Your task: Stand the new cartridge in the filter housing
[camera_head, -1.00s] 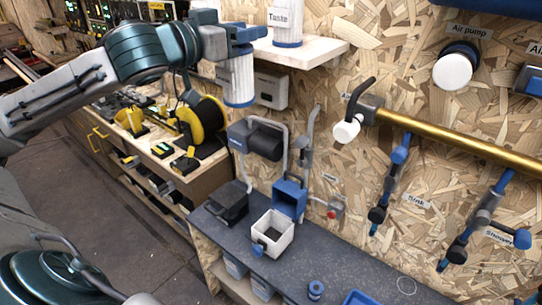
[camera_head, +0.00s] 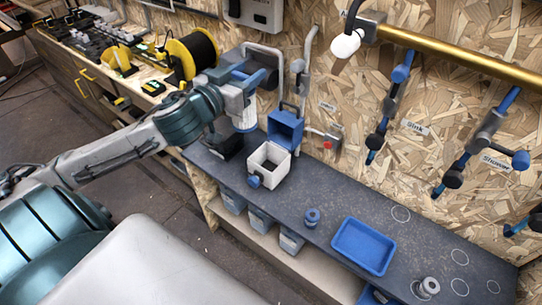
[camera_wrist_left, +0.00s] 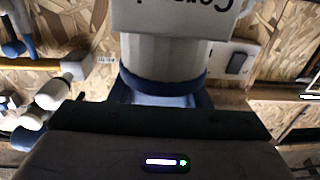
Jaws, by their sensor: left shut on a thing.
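The new cartridge (camera_head: 244,119) is a white cylinder with a blue end cap. My left gripper (camera_head: 240,88) is shut on it and holds it upright, behind and left of the housing in the head view. In the left wrist view the cartridge (camera_wrist_left: 165,58) fills the top middle, with its blue ring near the jaws. The filter housing (camera_head: 268,176) is a white square box on the dark counter, open at the top. Its blue lid (camera_head: 285,128) is tipped up at the back. The cartridge is apart from the housing opening. My right gripper is out of view.
On the counter (camera_head: 340,196) stand a small blue fitting (camera_head: 312,217), a blue tray (camera_head: 363,245) and a grey fitting (camera_head: 427,288). Vertical pipes (camera_head: 303,85) and a red-knobbed valve (camera_head: 327,143) are on the wall behind the housing. Blue bins sit under the counter.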

